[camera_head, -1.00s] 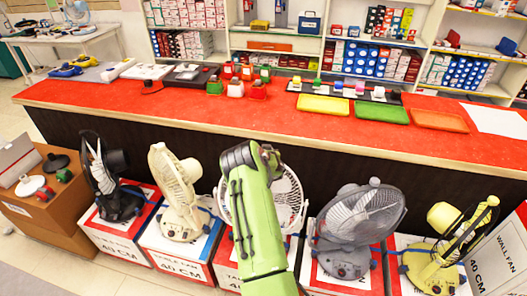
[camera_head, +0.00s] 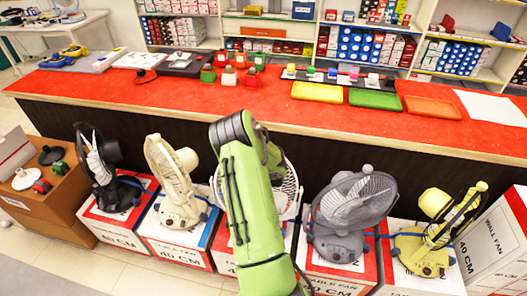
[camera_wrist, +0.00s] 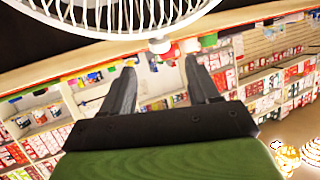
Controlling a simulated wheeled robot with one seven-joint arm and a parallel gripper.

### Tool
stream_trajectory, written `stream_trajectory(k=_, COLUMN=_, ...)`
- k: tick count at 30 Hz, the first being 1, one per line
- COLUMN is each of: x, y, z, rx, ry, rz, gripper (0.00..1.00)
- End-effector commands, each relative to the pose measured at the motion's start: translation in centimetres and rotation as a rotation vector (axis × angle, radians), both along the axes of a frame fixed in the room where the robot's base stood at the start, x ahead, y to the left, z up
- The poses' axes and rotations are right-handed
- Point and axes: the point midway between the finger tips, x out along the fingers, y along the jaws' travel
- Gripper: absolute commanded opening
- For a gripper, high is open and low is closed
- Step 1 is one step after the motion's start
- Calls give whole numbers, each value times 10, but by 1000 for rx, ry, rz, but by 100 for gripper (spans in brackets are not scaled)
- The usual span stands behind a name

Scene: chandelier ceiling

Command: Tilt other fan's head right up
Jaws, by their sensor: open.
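Several table fans stand on boxes along the counter front in the head view: a black one (camera_head: 97,165), a cream one (camera_head: 172,180), a white one (camera_head: 287,190) behind my green arm, a grey one (camera_head: 350,210) and a yellow one (camera_head: 433,240). The frames do not show which is the "other" fan. The white fan's round cage also fills the top of the wrist view (camera_wrist: 115,15), with a small pale knob (camera_wrist: 160,46) at its lower edge. My gripper (camera_wrist: 159,64) is open and empty just below that cage. My arm hides it in the head view.
The red counter (camera_head: 150,100) runs behind the fans, holding coloured trays (camera_head: 432,107) and small switches. A brown carton (camera_head: 45,195) stands at the left. A wall-fan box (camera_head: 495,250) stands at the right. Floor is clear at the lower left.

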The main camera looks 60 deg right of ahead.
Motion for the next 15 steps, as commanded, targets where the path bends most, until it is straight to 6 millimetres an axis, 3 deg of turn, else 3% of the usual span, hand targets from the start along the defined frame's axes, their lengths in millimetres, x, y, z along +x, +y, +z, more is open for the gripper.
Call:
stream_trajectory(k=6, x=-30, y=28, z=15, rx=3, ry=0, rz=-5, gripper=61)
stream_trajectory(k=15, x=-36, y=38, z=21, rx=-2, ry=0, rz=-2, gripper=61)
